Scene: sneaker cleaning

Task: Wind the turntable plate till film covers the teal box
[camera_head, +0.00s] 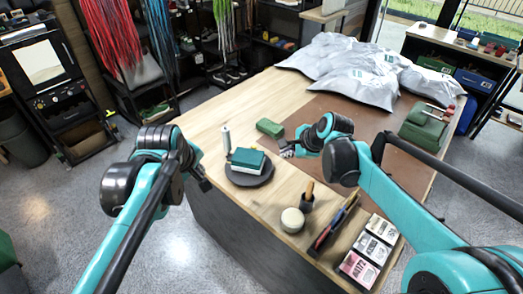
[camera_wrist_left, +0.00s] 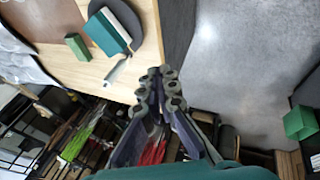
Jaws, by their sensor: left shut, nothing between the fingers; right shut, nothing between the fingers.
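The teal box (camera_head: 248,160) lies on the dark round turntable plate (camera_head: 258,181) near the table's left edge. A pale band shows along its side. In the left wrist view the box (camera_wrist_left: 101,33) and plate (camera_wrist_left: 134,14) are at the top. A slim pale upright roll (camera_head: 226,139), perhaps the film, stands beside the plate; it also shows in the left wrist view (camera_wrist_left: 116,69). I cannot tell whether film covers the box. My left gripper (camera_head: 205,186) is shut and empty, left of the plate, apart from it. My right gripper (camera_head: 286,153) is shut and empty, right of the box.
A green block (camera_head: 270,128) lies behind the plate. A round cream item (camera_head: 292,220), a brush (camera_head: 308,196) and printed cards (camera_head: 368,250) lie at the front. Silvery bags (camera_head: 345,68) fill the back. A brown mat (camera_head: 392,155) covers the table's right part.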

